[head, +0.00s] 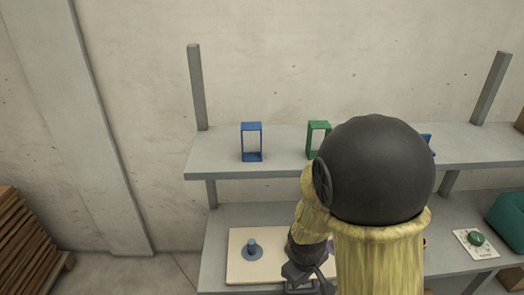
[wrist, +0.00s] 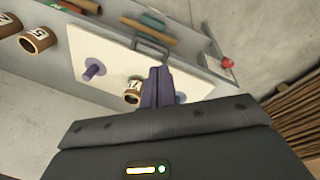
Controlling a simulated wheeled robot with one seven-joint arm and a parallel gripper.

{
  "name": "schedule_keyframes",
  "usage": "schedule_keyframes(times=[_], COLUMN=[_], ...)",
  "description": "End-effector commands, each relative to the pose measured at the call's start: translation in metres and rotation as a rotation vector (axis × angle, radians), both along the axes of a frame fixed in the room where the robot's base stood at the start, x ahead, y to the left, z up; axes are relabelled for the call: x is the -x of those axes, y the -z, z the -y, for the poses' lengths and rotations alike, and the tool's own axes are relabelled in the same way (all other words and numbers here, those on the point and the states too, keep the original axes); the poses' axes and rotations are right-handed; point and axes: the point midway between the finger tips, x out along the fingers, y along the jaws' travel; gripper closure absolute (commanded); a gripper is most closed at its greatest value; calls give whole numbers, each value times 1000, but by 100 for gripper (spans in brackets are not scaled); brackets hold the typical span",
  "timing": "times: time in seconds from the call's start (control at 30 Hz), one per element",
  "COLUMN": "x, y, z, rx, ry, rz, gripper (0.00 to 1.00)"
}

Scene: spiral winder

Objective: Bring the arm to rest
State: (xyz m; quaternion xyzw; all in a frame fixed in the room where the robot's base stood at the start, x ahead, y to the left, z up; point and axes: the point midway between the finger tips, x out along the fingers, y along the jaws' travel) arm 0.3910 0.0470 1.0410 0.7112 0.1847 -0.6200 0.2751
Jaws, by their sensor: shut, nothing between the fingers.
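My gripper (wrist: 158,74) shows in the wrist view with its two dark fingers together and nothing between them. It points over a pale board (wrist: 98,53) on the lower shelf, and the gap between fingertips and board cannot be told. In the head view my arm, with a large dark round joint and yellowish cover, fills the middle right. It hides part of both shelves, and my gripper is low in the picture by the pale board (head: 238,271).
A blue frame (head: 251,142) and a green frame (head: 318,137) stand on the upper shelf (head: 222,157). A blue peg (head: 252,246) stands on the board. A teal box (head: 508,214) is at right. Numbered brown rolls (wrist: 38,39) lie beside the board. Stacked wood (head: 28,245) stands left.

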Motion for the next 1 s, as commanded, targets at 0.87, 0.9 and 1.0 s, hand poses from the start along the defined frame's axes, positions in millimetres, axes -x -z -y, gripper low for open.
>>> schedule_keyframes(times=[0.87, 0.9, 1.0], x=[44, 44, 44], y=[-67, -67, -67], z=[47, 47, 47], rx=[-206, -206, -206], ry=[645, 645, 645], rz=[90, 90, 90], gripper=[100, 100, 100])
